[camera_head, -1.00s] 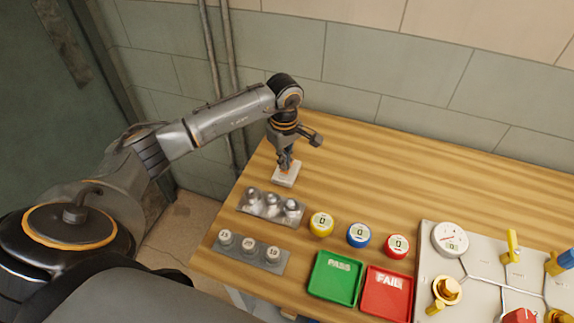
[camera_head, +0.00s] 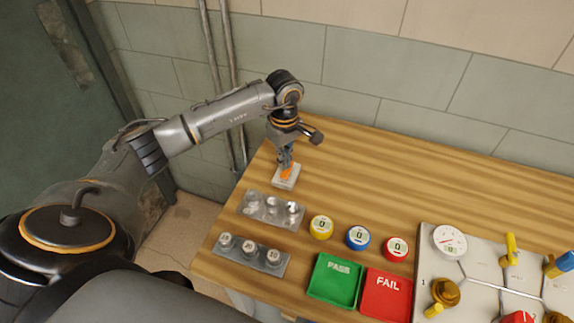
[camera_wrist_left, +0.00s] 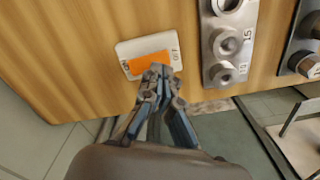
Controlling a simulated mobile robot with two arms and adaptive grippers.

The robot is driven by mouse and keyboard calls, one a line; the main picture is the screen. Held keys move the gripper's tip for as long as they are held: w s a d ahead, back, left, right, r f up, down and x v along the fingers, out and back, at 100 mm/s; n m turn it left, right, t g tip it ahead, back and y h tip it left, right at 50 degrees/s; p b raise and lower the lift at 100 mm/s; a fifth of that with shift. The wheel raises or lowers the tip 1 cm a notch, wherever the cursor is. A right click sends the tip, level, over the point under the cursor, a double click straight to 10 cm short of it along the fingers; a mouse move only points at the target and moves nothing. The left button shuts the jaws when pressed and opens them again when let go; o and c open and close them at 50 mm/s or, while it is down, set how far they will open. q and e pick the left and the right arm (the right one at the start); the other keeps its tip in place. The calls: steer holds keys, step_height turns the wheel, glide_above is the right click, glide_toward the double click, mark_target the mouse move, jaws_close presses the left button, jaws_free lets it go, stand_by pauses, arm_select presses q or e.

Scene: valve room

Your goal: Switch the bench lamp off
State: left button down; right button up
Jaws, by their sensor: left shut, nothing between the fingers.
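A small white switch plate (camera_head: 279,184) with an orange rocker (camera_head: 287,173) lies on the bench near its left end. In the left wrist view the plate (camera_wrist_left: 126,48) carries small lettering at both ends, and the orange rocker (camera_wrist_left: 148,62) lies between them. My left gripper (camera_head: 285,161) points down at the switch, shut and empty. In the left wrist view its closed fingertips (camera_wrist_left: 159,71) are at the rocker's near edge, right of its middle; I cannot tell whether they touch. The lamp itself is not visible. My right gripper is not in view.
Two grey holders with metal weights (camera_head: 272,209) (camera_head: 248,252) stand in front of the switch. Yellow, blue and red round gauges (camera_head: 358,237), a green PASS tray (camera_head: 334,281), a red FAIL tray (camera_head: 386,296) and a valve panel (camera_head: 480,262) lie rightward. The bench's back is clear.

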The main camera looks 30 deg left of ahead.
mark_target(285, 174)
arm_select(q)
step_height(285, 174, up, 4)
steer(key=shift+r+p, duration=0.2)
steer(key=shift+p, duration=0.75)
steer(key=shift+s+f, duration=0.1)
